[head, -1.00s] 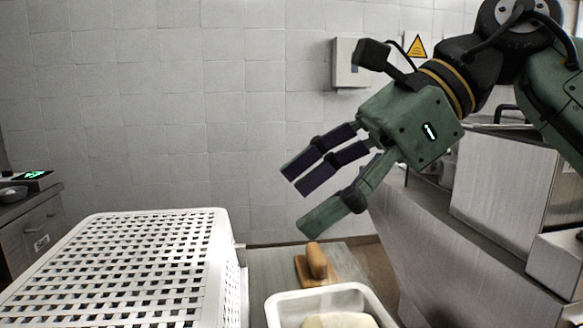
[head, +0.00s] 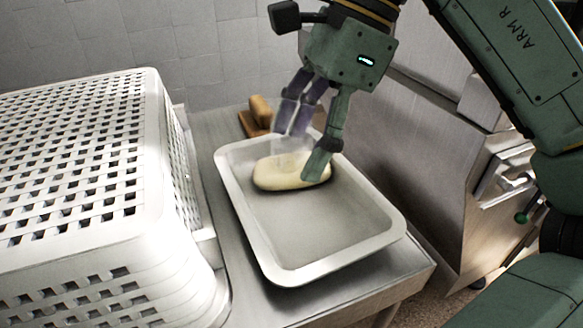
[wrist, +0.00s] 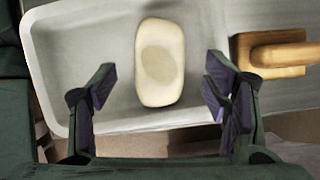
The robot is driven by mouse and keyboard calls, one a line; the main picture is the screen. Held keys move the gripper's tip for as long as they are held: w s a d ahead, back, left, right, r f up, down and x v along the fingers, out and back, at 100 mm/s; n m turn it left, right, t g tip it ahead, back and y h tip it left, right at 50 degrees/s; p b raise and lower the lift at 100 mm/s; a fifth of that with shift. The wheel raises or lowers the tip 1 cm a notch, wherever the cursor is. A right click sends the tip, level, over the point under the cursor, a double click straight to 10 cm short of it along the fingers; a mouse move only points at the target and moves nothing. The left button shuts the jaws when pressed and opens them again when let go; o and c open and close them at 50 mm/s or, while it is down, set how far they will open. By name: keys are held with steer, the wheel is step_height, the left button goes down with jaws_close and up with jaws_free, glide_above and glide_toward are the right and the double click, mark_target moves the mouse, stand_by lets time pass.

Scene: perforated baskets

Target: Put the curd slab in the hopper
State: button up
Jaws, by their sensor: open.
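The curd slab (head: 275,176) is a pale cream, rounded oblong lying in the far part of a white tray (head: 283,275). My gripper (head: 306,155) is open above the slab, its fingers blurred and partly in front of it in the head view. In the wrist view the slab (wrist: 160,62) lies between and beyond the spread fingers of my gripper (wrist: 160,95), with a gap on each side and no visible contact. I cannot make out which thing is the hopper.
A large white perforated basket (head: 85,160) stands close to the tray's left. A wooden block with a handle (head: 258,115) lies behind the tray. A metal table (head: 395,270) bears the tray, and a steel machine (head: 430,140) stands to the right.

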steer(key=shift+x, duration=1.1)
steer(key=c, duration=1.5)
steer(key=shift+o, duration=0.2)
steer(key=shift+r, duration=0.15)
